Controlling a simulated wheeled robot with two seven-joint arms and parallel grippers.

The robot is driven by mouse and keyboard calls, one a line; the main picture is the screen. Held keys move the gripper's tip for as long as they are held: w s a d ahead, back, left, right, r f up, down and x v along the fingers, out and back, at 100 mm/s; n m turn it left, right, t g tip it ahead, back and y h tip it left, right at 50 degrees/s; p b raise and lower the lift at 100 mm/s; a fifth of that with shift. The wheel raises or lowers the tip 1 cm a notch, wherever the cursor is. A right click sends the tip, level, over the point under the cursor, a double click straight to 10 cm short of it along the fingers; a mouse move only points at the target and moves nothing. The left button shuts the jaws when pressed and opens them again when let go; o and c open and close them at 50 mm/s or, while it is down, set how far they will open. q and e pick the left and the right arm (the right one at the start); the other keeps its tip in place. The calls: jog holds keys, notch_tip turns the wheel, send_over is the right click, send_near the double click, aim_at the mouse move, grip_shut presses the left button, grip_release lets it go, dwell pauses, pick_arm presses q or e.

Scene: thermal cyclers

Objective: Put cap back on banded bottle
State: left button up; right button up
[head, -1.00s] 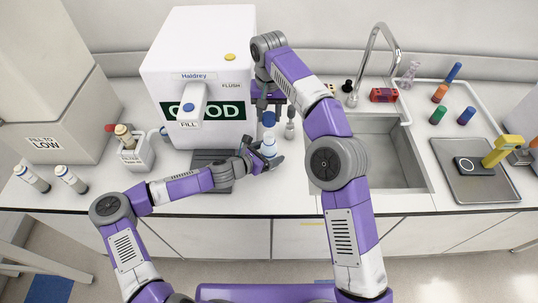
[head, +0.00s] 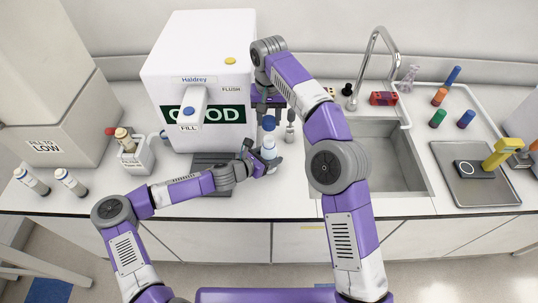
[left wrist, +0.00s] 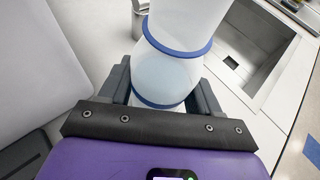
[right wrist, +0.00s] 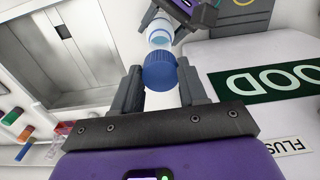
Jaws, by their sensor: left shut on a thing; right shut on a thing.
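The banded bottle (head: 269,147) is pale and translucent with blue bands, held roughly upright above the counter in front of the machine. My left gripper (head: 264,165) is shut around it; the bottle (left wrist: 165,75) also shows between the fingers in the left wrist view. My right gripper (head: 269,112) is above and shut on the blue cap (head: 269,123). In the right wrist view the ribbed cap (right wrist: 160,72) sits between the fingertips, with the bottle's mouth end (right wrist: 160,38) just beyond it. The cap is roughly over the bottle; I cannot tell whether they touch.
A sink (head: 375,155) with a faucet (head: 372,45) is at right, and a metal tray (head: 480,175) lies farther right. Several capped tubes and a white bottle holder (head: 136,158) stand at left.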

send_over(268, 138)
jog(key=shift+s+d+f, duration=0.1)
jog(key=shift+s+f, duration=0.05)
jog(key=shift+f, duration=1.1)
jog(key=shift+s+d+f, duration=0.1)
jog(key=shift+f, duration=1.1)
jog(key=shift+f, duration=0.1)
jog(key=shift+f, duration=0.8)
jog(key=shift+f, duration=0.55)
jog(key=m, duration=0.5)
jog(key=shift+a+m, duration=0.2)
jog(key=shift+m, duration=0.2)
jog(key=m, duration=0.4)
jog(key=shift+w, duration=0.1)
jog(key=m, duration=0.9)
jog(key=shift+w+m, duration=0.15)
jog(key=shift+m, duration=0.25)
